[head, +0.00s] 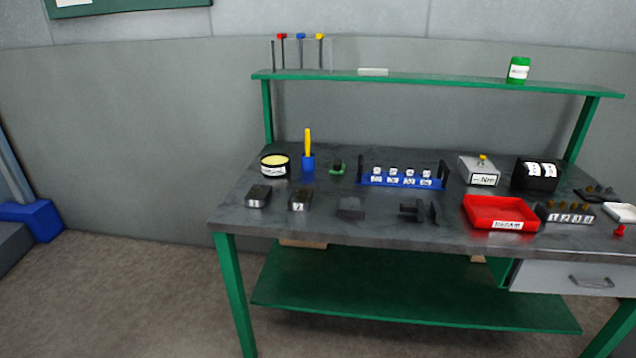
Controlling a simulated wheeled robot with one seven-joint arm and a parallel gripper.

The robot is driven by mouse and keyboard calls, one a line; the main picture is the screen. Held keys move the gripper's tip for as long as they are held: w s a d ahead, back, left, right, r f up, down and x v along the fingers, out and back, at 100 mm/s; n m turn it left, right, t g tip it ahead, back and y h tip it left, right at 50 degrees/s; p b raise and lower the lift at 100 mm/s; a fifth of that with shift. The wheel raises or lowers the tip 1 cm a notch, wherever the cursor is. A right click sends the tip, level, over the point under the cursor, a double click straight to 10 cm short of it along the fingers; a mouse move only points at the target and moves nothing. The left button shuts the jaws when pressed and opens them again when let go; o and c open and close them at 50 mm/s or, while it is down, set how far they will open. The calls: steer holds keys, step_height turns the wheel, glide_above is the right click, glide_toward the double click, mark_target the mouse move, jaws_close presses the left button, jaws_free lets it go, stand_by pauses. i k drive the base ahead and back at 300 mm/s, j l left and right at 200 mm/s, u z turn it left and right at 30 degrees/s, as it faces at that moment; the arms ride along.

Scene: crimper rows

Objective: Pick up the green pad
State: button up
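A small green pad (337,171) lies on the dark grey workbench top (320,222), towards the back and left of its middle. A small black object (337,163) stands on it and hides part of its surface. The pad sits between a blue holder (308,165) with a yellow-handled tool on its left and a blue rack (402,180) on its right. My gripper is not in view.
A black round tin (274,165) and several dark blocks lie around the pad. A red tray (500,212), a grey box (479,170) and a black box (537,174) stand on the right. A green shelf (440,82) runs above the bench's back. Floor is open at front left.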

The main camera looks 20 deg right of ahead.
mark_target(337, 168)
steer(key=i+l+u, duration=0.3)
steer(key=i+l, duration=0.4)
steer(key=i, duration=0.45)
steer(key=i+l+u, duration=0.3)
steer(key=i+l, duration=0.65)
steer(key=i, duration=0.1)
